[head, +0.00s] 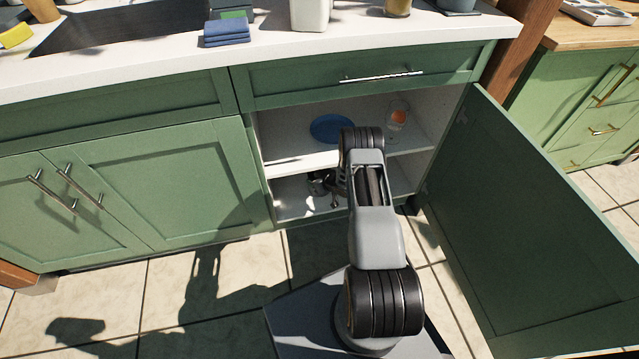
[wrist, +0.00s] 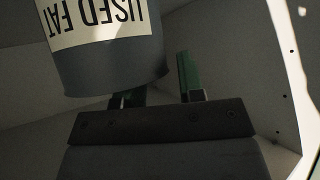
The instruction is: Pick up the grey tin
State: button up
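The grey tin (wrist: 110,68) fills the upper left of the wrist view, with a pale label reading "USED FAT" upside down. My gripper (wrist: 158,92) has its two green-tipped fingers apart. The tin overlaps the left finger and hides most of it; the right finger is to the right of the tin, with a narrow gap visible. I cannot tell whether the tin touches a finger. In the head view, a small dark grey object, seemingly the tin (head: 317,184), stands on the cabinet's lower shelf beside my arm's end, which is largely hidden.
The green cabinet's door (head: 540,230) is swung open to the right. Its upper shelf (head: 290,158) holds a blue plate (head: 331,128) and a glass with orange contents (head: 397,118). My arm reaches in below this shelf. Blue cloths (head: 227,33) lie on the white countertop (head: 150,58).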

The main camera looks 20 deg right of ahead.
grip_shut()
jog(key=shift+r, duration=0.1)
dwell(0.5)
